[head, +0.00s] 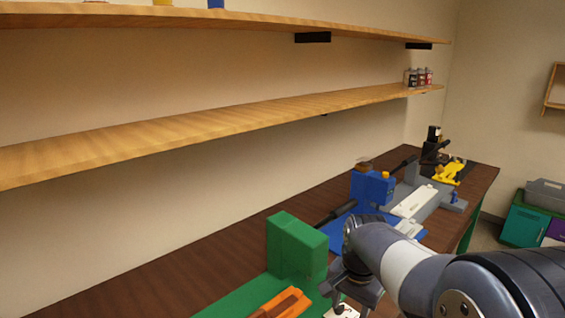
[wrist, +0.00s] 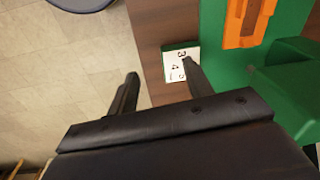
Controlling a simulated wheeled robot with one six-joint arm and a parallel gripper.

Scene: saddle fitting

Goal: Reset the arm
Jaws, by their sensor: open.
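My gripper (wrist: 158,85) shows in the wrist view with its two dark fingers spread apart and nothing between them. It hangs over the front edge of the brown bench, with the tiled floor below on the left. In the head view my arm reaches in from the lower right, and its end is near the green fixture (head: 297,250). The fixture's green base also shows in the wrist view (wrist: 218,62), with an orange part (wrist: 247,22) on it. A small white numbered card (wrist: 181,65) lies beside the base, partly behind one finger.
Blue (head: 370,190) and grey (head: 452,202) fixtures and a yellow item (head: 449,171) stand farther along the bench (head: 210,265). Two wooden shelves (head: 220,118) run along the wall above. Small bottles (head: 418,77) stand on the lower shelf. Coloured bins (head: 524,226) stand at right.

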